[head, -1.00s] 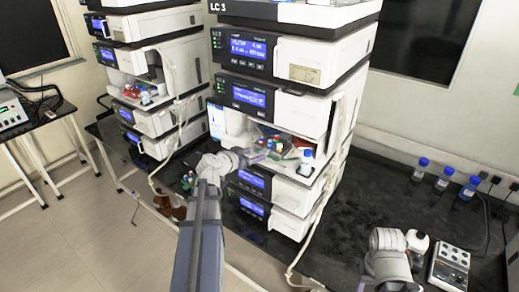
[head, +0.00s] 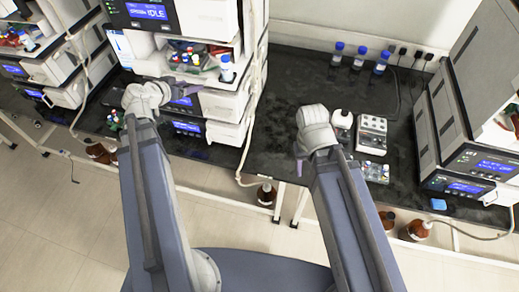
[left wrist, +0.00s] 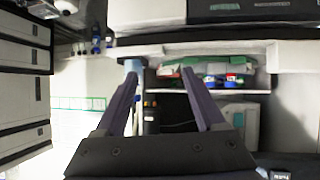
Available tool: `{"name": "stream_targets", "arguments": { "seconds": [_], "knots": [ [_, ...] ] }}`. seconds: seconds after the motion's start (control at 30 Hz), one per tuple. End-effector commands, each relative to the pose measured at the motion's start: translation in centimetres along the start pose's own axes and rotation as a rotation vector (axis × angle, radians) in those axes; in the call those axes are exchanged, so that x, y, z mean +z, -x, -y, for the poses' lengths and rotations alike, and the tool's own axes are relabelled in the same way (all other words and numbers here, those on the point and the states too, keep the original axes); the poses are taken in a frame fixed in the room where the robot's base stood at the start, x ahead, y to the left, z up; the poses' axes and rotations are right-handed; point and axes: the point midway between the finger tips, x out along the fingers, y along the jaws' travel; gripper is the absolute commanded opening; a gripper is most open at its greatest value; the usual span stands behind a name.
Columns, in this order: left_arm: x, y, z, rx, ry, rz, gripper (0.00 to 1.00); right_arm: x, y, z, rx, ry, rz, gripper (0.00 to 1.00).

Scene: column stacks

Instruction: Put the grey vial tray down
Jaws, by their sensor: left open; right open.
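A small grey tray (head: 375,173) with pale round spots, which look like vials, lies on the black bench near its front edge; it appears to be the grey vial tray. My right gripper (head: 299,160) is open, pointing down over the bench to the left of this tray and apart from it. My left gripper (head: 180,92) is open in front of the middle column's open shelf, partly hidden by its own wrist. In the left wrist view its two fingers (left wrist: 165,95) are spread with nothing between them. Coloured caps (left wrist: 225,82) and a green item show on the shelf beyond.
Blue-capped bottles (head: 359,58) stand at the back. Another instrument stack (head: 470,130) stands at the right. The bench between the stacks is partly clear.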

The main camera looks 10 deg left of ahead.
Motion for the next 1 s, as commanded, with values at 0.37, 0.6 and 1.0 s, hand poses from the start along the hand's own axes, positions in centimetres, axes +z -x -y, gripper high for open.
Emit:
{"name": "stream_targets", "arguments": {
  "seconds": [0.37,0.6,1.0],
  "knots": [
    [10.2,-3.4,-23.3,0.221,-0.058,0.671,0.71,0.0,0.0,0.0,0.000,0.000,0.000,0.50],
    [15.2,0.0,-29.9,0.055,-0.135,0.981,0.71,0.0,0.0,0.0,0.000,0.000,0.000,0.50],
    [16.7,2.4,-31.7,-0.114,-0.178,1.086,0.71,0.0,0.0,0.0,0.000,0.000,0.000,0.50]
  ]
}}
